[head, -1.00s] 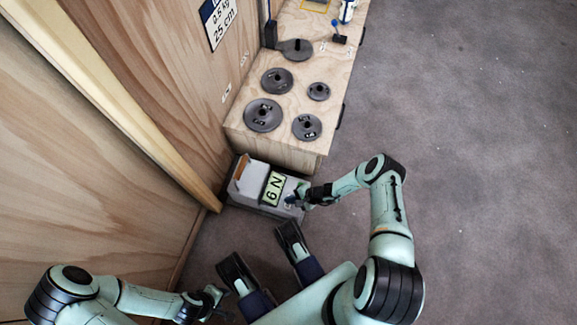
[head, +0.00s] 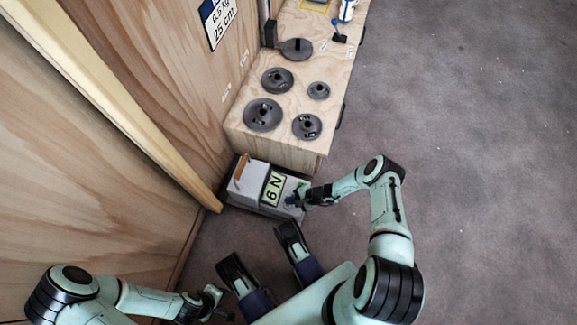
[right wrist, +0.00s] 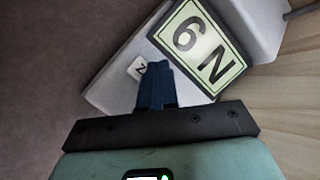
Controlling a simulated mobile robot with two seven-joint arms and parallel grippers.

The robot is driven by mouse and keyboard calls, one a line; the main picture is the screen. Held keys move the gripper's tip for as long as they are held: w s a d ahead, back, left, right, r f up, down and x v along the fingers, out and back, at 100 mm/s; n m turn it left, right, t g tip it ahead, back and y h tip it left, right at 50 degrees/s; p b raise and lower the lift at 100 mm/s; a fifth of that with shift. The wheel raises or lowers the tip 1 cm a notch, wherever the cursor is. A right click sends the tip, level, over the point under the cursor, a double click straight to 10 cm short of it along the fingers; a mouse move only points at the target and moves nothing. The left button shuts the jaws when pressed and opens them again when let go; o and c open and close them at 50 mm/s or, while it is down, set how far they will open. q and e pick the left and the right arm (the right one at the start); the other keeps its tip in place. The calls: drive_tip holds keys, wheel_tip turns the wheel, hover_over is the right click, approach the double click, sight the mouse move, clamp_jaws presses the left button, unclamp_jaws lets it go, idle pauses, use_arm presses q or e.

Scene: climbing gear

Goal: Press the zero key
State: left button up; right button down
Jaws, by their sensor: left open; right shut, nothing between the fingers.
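The grey force gauge box (head: 247,183) sits on the floor against the end of the plywood bench. Its pale green display (head: 273,188) reads 6 N, and shows large in the right wrist view (right wrist: 197,45). The zero key, a small white square marked Z (right wrist: 137,68), is on the panel beside the display, partly hidden by my fingers. My right gripper (head: 291,201) is shut and empty; its blue fingertips (right wrist: 153,70) are at the key's edge. I cannot tell whether they touch it. My left gripper (head: 217,292) is open and empty, low at the left, away from the box.
The plywood bench (head: 290,155) holds several dark round weight plates (head: 263,115). A wooden wall with a pale beam (head: 130,95) stands close on the left. An orange piece (head: 242,166) is at the box's left end. Grey floor (head: 470,150) is clear on the right.

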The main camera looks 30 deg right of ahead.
drive_tip(key=shift+f, duration=0.35)
idle(0.6)
drive_tip(key=shift+r, duration=0.1)
drive_tip(key=shift+r+p, duration=0.7)
drive_tip(key=shift+p, duration=0.1)
wheel_tip(320, 180, up, 5)
drive_tip(key=p, duration=0.4)
idle(0.3)
